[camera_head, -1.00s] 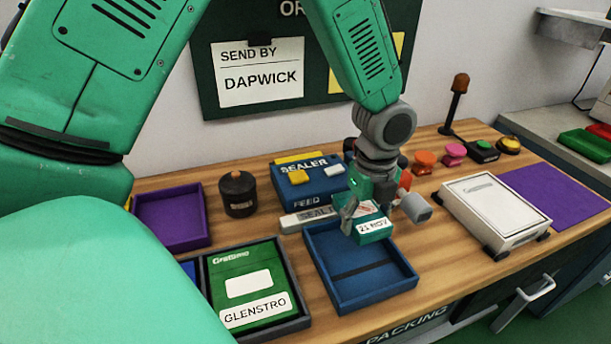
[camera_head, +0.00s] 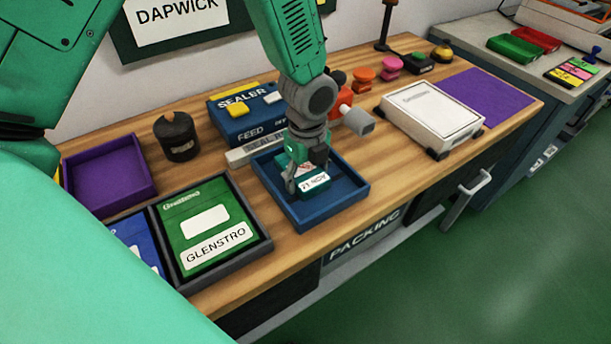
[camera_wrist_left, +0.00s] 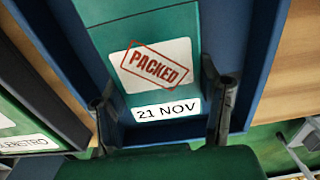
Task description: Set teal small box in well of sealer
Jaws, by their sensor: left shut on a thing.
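The teal small box (camera_head: 314,186) carries a white "21 NOV" label and is held by my left gripper (camera_head: 306,178). In the left wrist view the box (camera_wrist_left: 155,65) also shows a red "PACKED" stamp, with a finger on each side of it. The blue sealer (camera_head: 240,118) stands at the back of the bench. In front of it is an open blue well (camera_head: 335,211). The box is inside the well's outline, low between its walls. I cannot tell whether it touches the floor. My right gripper is not in view.
A dark tray with a green "GLENSTRO" box (camera_head: 200,222) stands left of the well. A purple tray (camera_head: 108,180) and a dark round pot (camera_head: 178,138) are further left. A white box (camera_head: 432,115) stands to the right. An orange-and-grey part (camera_head: 350,115) is close behind the gripper.

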